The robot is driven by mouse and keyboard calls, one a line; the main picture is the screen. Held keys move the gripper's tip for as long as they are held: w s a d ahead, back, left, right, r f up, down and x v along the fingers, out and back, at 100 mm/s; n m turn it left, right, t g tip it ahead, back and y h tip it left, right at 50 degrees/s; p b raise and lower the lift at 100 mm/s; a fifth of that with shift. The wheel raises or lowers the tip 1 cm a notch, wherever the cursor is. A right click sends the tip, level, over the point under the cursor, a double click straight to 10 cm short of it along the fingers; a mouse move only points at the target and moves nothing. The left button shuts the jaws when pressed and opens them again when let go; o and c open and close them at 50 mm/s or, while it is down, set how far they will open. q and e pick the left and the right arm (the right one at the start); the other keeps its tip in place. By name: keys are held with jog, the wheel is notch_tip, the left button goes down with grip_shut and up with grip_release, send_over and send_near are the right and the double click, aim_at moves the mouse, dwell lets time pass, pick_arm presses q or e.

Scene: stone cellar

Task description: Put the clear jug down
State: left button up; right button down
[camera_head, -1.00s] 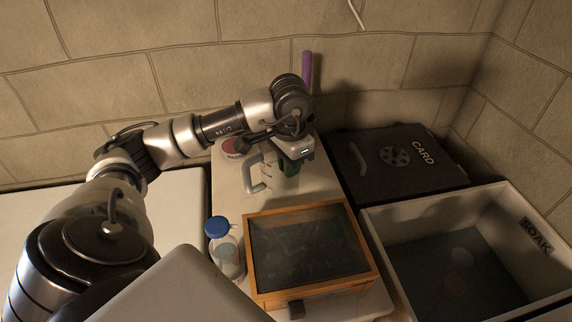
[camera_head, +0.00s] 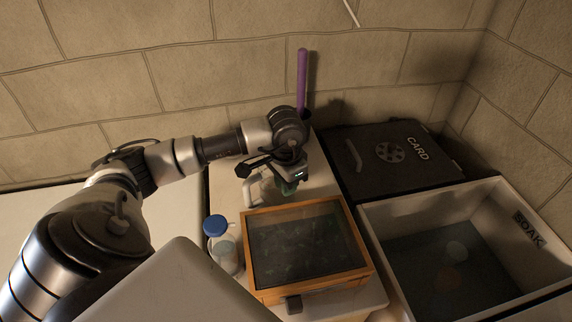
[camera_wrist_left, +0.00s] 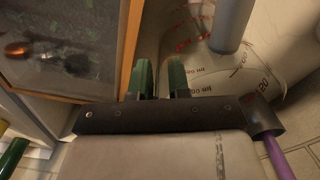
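The clear jug shows in the head view by its pale handle (camera_head: 249,192) and part of its body, on the narrow counter behind the wooden-framed box. In the left wrist view the clear jug (camera_wrist_left: 206,66) has red markings and a grey handle at the top. My left gripper (camera_head: 288,187) is over the jug's right side and hides much of it. Its green fingers (camera_wrist_left: 160,80) are close together at the jug's wall, apparently pinching it. Whether the jug's base touches the counter is hidden. My right gripper is not in view.
The wooden-framed, glass-topped box (camera_head: 307,248) stands just in front. A blue-capped bottle (camera_head: 222,246) is at its left. A purple rod (camera_head: 302,80) stands behind my gripper. A dark CARD case (camera_head: 385,165) and white SOAK tub (camera_head: 530,262) are to the right. The stone wall closes the back.

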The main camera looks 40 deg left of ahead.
pick_arm(q)
jog(key=shift+o, duration=1.2)
